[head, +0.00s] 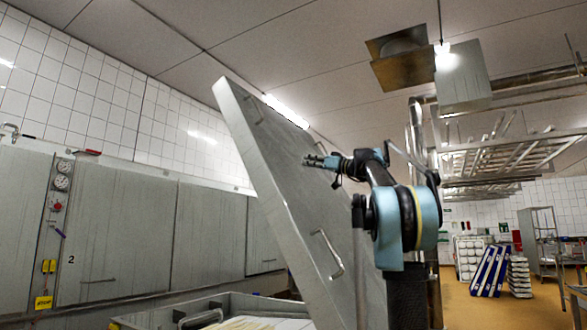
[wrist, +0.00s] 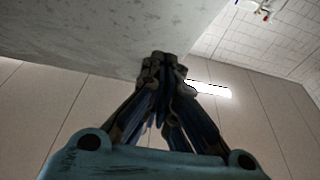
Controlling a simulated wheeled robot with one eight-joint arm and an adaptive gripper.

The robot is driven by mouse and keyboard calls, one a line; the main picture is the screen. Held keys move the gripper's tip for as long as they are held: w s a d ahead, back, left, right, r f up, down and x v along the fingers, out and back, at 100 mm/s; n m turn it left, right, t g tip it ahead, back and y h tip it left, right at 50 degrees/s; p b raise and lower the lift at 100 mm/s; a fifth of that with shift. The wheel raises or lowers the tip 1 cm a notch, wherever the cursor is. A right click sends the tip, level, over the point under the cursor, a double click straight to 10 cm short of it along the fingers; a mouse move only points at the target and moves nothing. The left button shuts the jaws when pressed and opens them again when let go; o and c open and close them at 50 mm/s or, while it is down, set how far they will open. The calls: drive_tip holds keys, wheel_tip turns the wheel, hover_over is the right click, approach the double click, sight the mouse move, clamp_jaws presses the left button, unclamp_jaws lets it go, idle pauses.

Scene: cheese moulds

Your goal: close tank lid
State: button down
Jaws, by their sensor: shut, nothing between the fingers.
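The tank lid (head: 275,180) is a large grey metal panel, raised and tilted steeply over the tank, with its upper end leaning left. It has a bar handle (head: 328,254) low on its face and another near its top. The open tank (head: 160,318) shows at the bottom, with pale contents inside. My gripper (head: 308,160) is shut and empty, in front of the upper right part of the lid in the head view. In the wrist view my gripper (wrist: 163,62) has its tips close to the lid's edge (wrist: 90,35); I cannot tell whether they touch.
A row of grey wall cabinets (head: 118,240) with gauges stands behind at left. A rack (head: 505,160) hangs at upper right. Blue-and-white panels (head: 489,270) and a metal trolley (head: 543,240) stand at far right, with open floor around them.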

approach(274, 162)
wheel_tip(274, 162, up, 4)
drive_tip(key=a, duration=0.1)
drive_tip(key=shift+w+a+f, duration=0.5)
drive_tip(key=shift+a+f, duration=0.1)
drive_tip(key=shift+a, duration=0.15)
drive_tip(key=shift+w+a+f, duration=0.5)
drive_tip(key=shift+a+f, duration=0.1)
drive_tip(key=shift+a, duration=0.15)
